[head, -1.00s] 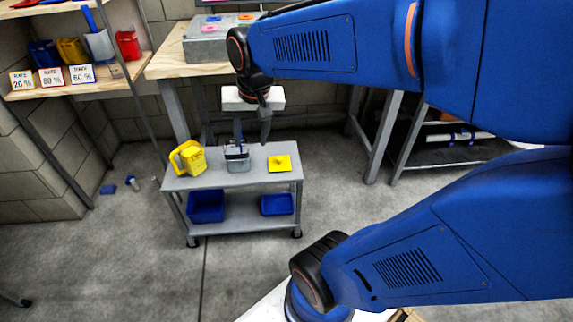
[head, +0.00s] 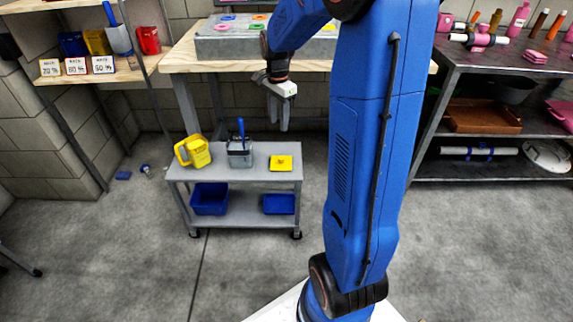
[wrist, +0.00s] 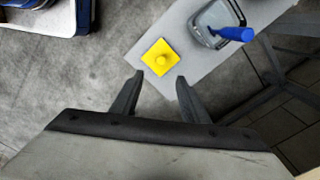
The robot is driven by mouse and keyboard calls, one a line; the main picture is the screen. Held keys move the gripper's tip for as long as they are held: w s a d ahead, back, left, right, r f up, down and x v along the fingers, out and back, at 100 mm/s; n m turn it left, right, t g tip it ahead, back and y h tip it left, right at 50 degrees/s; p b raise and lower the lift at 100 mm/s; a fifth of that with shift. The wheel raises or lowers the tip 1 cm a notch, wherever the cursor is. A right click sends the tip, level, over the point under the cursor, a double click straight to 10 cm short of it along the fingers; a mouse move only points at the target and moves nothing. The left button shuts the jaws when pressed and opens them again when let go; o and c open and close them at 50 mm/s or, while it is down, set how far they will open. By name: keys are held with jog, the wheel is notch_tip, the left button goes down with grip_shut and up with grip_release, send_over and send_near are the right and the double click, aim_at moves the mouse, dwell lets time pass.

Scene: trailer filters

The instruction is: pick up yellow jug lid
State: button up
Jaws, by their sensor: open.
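The yellow jug lid (head: 281,162) is a flat square with a small knob, lying on the right end of the grey cart's top (head: 237,175). The yellow jug (head: 194,151) stands at the left end of the cart top. My gripper (head: 280,128) is open and empty, pointing down above the cart's right end, apart from the lid. It also shows in the wrist view (wrist: 159,76), with both fingers spread.
A grey container (head: 240,157) with a blue-handled tool stands mid-cart, left of the lid. Blue bins (head: 210,199) sit on the lower shelf. A wooden workbench (head: 190,62) stands behind the cart, and a dark shelf unit (head: 500,58) at right. Floor in front is clear.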

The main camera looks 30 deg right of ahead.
jog(key=f, duration=0.1)
send_over(280, 158)
jog(key=f, duration=1)
jog(key=shift+s+d+f, duration=0.1)
jog(key=shift+s+f, duration=0.1)
jog(key=shift+f, duration=0.15)
jog(key=shift+w+f, duration=0.15)
jog(key=shift+f, duration=3)
grip_shut()
